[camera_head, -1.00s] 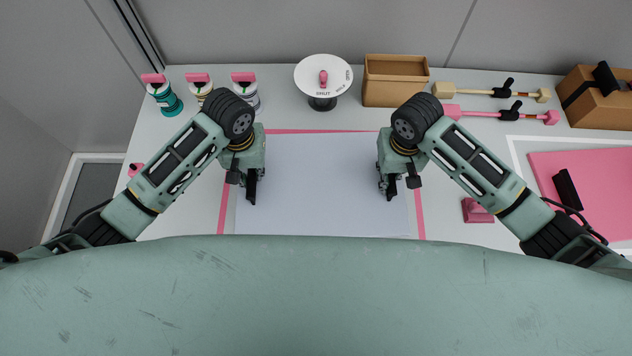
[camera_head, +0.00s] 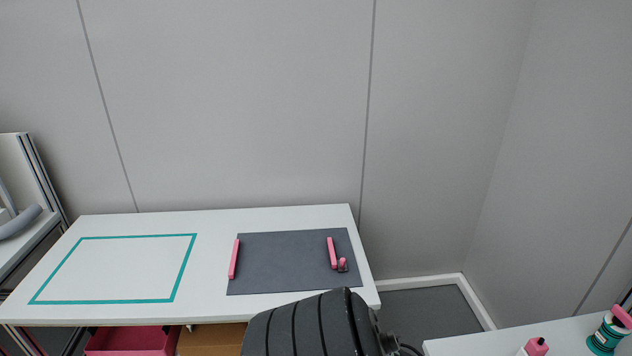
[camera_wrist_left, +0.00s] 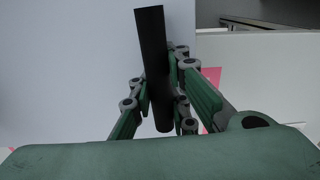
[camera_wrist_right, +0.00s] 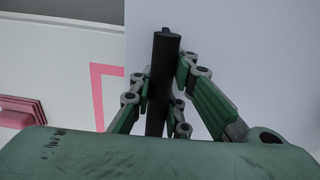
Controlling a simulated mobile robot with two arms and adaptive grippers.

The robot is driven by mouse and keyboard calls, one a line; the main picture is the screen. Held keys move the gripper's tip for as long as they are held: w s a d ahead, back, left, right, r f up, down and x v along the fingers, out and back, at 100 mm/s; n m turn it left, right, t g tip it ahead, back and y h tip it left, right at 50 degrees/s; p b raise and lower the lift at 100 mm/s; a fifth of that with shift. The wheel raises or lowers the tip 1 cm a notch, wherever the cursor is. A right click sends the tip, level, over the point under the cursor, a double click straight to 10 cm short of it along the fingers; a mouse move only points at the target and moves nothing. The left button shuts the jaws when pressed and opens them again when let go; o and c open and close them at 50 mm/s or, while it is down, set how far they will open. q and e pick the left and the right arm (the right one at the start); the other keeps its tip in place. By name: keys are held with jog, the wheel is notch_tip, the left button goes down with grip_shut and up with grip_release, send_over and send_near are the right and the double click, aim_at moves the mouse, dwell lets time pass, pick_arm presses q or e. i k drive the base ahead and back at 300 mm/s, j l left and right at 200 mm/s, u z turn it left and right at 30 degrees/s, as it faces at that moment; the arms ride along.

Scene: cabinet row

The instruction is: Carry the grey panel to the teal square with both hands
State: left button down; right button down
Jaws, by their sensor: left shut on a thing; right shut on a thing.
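In the head view a dark grey panel (camera_head: 285,264) with two pink handles lies on a white table, right of a teal outlined square (camera_head: 183,268). The square is empty. Neither gripper shows in the head view now. In the left wrist view my left gripper (camera_wrist_left: 161,95) is shut on a black handle (camera_wrist_left: 150,40) of a pale grey panel (camera_wrist_left: 70,60). In the right wrist view my right gripper (camera_wrist_right: 163,92) is shut on another black handle (camera_wrist_right: 164,55) of a pale panel (camera_wrist_right: 220,50). Pink tape shows beside the pale panel.
A small pink and dark item (camera_head: 342,266) sits by the dark panel's right handle. A pink bin (camera_head: 130,341) and a brown box (camera_head: 212,339) are under the table. A shelf (camera_head: 22,190) stands left. Another white surface with bottles (camera_head: 605,337) is lower right.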

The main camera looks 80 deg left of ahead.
aim_at(124, 271)
jog(key=k, duration=0.85)
jog(key=u, duration=2.05)
jog(key=j+u, duration=0.15)
jog(key=u, duration=0.3)
jog(key=i+j+u, duration=0.1)
jog(key=u, duration=0.3)
jog(key=i+j, duration=1.55)
jog(key=j, duration=0.3)
